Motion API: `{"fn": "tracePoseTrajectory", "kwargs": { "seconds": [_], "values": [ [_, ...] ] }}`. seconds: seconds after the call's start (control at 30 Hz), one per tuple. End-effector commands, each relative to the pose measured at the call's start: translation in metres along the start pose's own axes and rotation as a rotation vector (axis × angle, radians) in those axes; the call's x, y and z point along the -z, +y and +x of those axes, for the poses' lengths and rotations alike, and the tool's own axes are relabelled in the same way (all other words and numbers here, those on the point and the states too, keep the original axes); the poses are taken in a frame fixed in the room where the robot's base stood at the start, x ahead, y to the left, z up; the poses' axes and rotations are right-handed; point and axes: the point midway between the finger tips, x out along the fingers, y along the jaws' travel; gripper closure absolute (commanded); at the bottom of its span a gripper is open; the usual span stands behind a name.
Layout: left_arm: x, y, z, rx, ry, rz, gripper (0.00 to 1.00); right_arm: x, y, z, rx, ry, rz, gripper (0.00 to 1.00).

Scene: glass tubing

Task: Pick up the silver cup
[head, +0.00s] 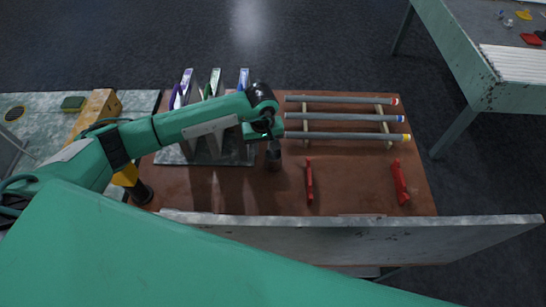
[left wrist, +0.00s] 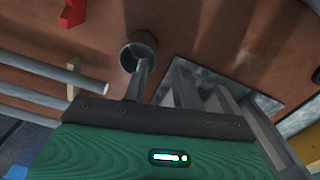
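The silver cup (left wrist: 137,50) stands on the brown tabletop in the left wrist view. Its round, dark mouth faces the camera. In the head view the cup (head: 273,162) is a small dark grey shape right below my left gripper (head: 273,142). In the left wrist view one narrow grey finger shape of the left gripper (left wrist: 140,78) reaches to the cup's mouth and overlaps its near rim. I cannot tell whether it touches the cup or goes inside. My right gripper is not in view.
Left of the cup, a grey rack (head: 236,155) holds upright pieces with purple, green and blue parts. Several grey tubes (head: 345,117) with coloured ends lie on wooden supports at the back right. Red pieces (head: 309,181) lie to the right. A grey panel (head: 350,238) runs along the front edge.

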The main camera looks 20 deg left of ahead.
Motion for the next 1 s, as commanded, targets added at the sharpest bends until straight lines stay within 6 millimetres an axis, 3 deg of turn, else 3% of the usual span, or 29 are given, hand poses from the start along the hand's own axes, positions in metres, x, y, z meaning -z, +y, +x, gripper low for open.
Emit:
{"fn": "tracePoseTrajectory", "kwargs": {
  "seconds": [0.73,1.0],
  "values": [
    [0.007,0.006,0.069,-0.001,-0.002,-0.002,0.72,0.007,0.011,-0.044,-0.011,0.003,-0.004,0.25],
    [0.008,0.006,0.075,-0.003,0.000,-0.001,0.72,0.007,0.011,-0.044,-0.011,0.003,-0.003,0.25]
  ]
}}
